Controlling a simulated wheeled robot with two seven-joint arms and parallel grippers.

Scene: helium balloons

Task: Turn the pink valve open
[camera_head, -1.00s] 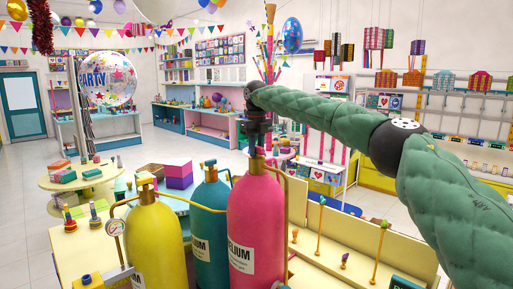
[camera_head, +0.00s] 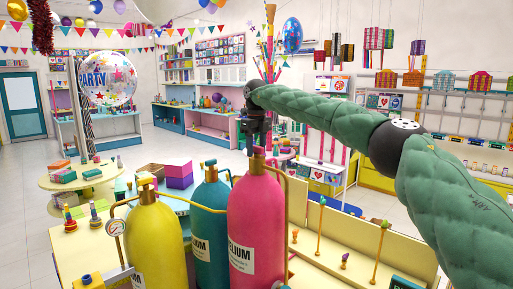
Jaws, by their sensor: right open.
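The pink helium tank (camera_head: 257,222) stands upright at the right of a row of three tanks. Its valve (camera_head: 258,158) sits on top and is partly hidden by my right gripper. My right gripper (camera_head: 258,146) points down over the pink tank's valve, with its fingers at the valve; it is open. I cannot tell whether the fingers touch the valve. My right arm, in a green quilted cover, comes in from the right. My left gripper is not in view.
The teal tank (camera_head: 208,222) and the yellow tank (camera_head: 155,245) stand close on the left, with a pressure gauge (camera_head: 116,228) beside the yellow one. A cream shelf tray (camera_head: 335,262) with balloon stands lies to the right.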

